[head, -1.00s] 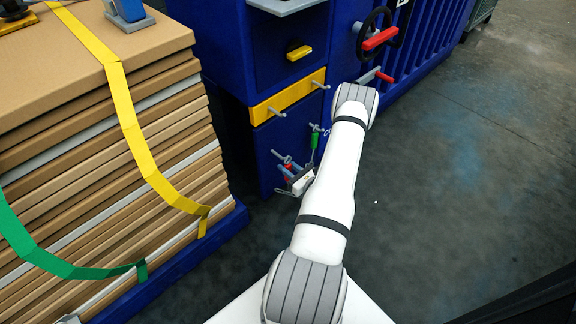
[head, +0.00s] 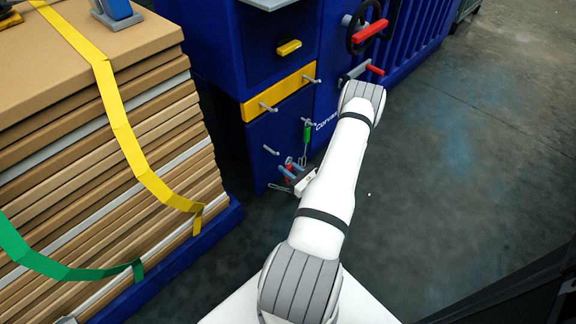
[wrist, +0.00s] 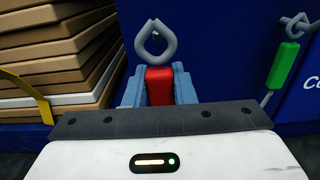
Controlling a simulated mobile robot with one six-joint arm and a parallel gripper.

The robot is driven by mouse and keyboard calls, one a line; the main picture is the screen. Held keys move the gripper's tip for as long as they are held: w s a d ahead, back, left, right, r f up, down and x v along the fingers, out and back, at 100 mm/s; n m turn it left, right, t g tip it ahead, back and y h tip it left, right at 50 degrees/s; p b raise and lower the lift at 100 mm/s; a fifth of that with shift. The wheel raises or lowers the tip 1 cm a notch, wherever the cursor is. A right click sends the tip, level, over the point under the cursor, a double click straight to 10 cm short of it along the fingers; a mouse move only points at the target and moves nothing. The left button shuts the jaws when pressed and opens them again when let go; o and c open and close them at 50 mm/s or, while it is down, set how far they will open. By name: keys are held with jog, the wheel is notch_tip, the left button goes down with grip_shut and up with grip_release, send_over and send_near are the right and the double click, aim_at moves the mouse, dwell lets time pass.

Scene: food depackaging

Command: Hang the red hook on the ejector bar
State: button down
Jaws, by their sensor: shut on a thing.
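The red hook (wrist: 159,85) is a red block with a grey metal eye on top. In the wrist view it stands upright between the blue-grey fingers of my gripper (wrist: 158,90), which is shut on it. In the head view the red hook (head: 286,171) shows small at my gripper (head: 291,173), low in front of the blue machine. A yellow bar (head: 287,90) with two grey pegs crosses the machine above. I cannot tell for certain which part is the ejector bar. A bare grey peg (head: 271,150) sticks out just up and left of my gripper.
A green hook (head: 307,134) hangs from another peg, right of my gripper; it also shows in the wrist view (wrist: 283,66). A strapped cardboard stack (head: 110,150) on a blue pallet (head: 215,225) stands at left. Grey floor is free at right.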

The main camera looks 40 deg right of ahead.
dwell(0.3)
notch_tip(320, 180, up, 20)
jog(key=p, duration=1.3)
jog(key=shift+f, duration=0.2)
dwell(0.3)
jog(key=shift+w, duration=0.1)
dwell(0.6)
jog(key=shift+w+a, duration=0.2)
jog(key=shift+w, duration=1.9)
jog(key=shift+w+f+b, duration=0.1)
jog(key=shift+b, duration=0.25)
jog(key=shift+w+a+f+b, duration=0.1)
jog(key=shift+w+f+b, duration=0.5)
jog(key=shift+w, duration=0.35)
